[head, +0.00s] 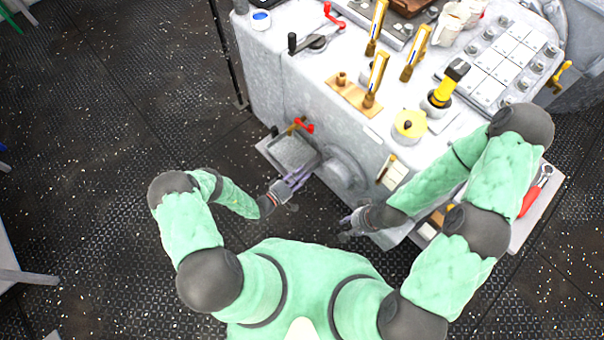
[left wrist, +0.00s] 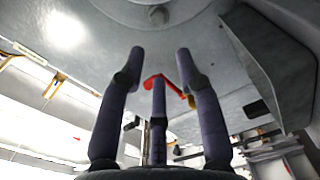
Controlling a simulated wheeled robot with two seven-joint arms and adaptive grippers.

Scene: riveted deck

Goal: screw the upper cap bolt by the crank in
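My left gripper (head: 297,178) is in front of the machine's side, near a round grey housing (head: 342,172). In the left wrist view its purple fingers (left wrist: 158,75) stand apart with nothing between them. A small bolt head (left wrist: 158,16) sits on a round grey boss beyond the fingertips, apart from them; I cannot tell whether it is the upper cap bolt. A red crank-like lever (head: 304,126) is on the machine's side, and red also shows behind the fingers in the left wrist view (left wrist: 182,88). My right gripper (head: 347,222) is low by the machine's near corner; its fingers are too small to read.
A grey ledge (head: 262,148) juts out below the red lever. A red-handled tool (head: 535,192) lies at right.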

